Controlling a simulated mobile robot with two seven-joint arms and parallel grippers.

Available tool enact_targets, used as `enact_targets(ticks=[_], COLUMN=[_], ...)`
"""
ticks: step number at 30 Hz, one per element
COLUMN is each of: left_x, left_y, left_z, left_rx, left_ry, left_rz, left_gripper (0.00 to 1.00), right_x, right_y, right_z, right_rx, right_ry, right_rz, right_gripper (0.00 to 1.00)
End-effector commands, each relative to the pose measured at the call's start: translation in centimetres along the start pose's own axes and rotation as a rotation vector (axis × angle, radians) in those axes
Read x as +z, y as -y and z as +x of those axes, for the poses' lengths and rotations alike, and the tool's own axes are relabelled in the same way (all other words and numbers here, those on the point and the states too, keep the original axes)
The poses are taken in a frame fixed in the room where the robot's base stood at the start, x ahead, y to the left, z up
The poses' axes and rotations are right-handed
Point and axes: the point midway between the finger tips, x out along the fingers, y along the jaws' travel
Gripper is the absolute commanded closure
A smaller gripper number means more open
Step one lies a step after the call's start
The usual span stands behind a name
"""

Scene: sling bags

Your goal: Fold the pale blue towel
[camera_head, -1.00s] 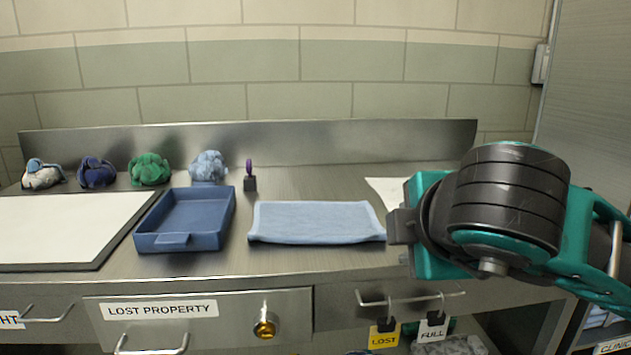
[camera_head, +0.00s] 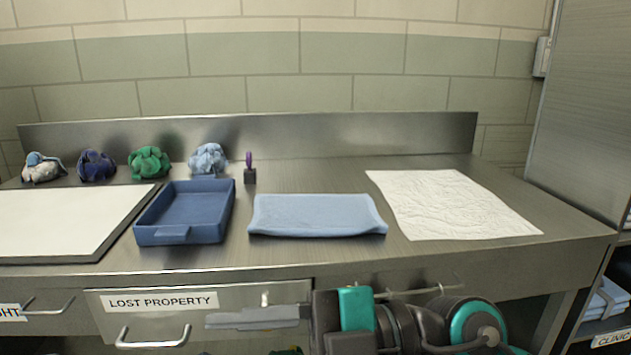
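The pale blue towel (camera_head: 318,216) lies on the steel counter, right of the blue tray. It is a wide, neat rectangle with a thick rounded front edge and its right end slightly skewed; I cannot tell how many layers it has. My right gripper (camera_head: 252,318) is low in front of the drawer, below the counter's front edge, with its fingers pointing left. It is apart from the towel. Its fingers overlap in this view, so their opening is unclear. My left gripper is not in view.
A blue tray (camera_head: 185,215) stands left of the towel, beside a white board (camera_head: 60,222). A crumpled white cloth (camera_head: 450,205) lies to the right. Several bunched cloths (camera_head: 150,162) and a small purple-topped item (camera_head: 250,170) line the back. The counter behind the towel is clear.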

Motion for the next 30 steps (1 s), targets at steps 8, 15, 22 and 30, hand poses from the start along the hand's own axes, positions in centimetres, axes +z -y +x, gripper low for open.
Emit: enact_targets(ticks=[8, 15, 22, 30], left_x=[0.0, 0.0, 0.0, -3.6], left_y=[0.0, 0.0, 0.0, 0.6], left_z=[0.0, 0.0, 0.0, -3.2], left_rx=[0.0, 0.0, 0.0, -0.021], left_ry=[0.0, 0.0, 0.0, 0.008], left_rz=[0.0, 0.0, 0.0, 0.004], left_gripper=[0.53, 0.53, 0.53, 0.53], right_x=[5.7, 17.3, 22.0, 18.5], right_y=[-4.7, 4.3, 19.4, 22.5], right_z=[-8.2, -17.9, -21.9, -22.8], right_rx=[0.84, 1.264, 1.246, 1.165], right_ry=[-0.022, 0.488, 0.948, 1.12], right_rz=[0.219, 0.571, 0.948, 1.096], right_gripper=[0.53, 0.53, 0.53, 0.53])
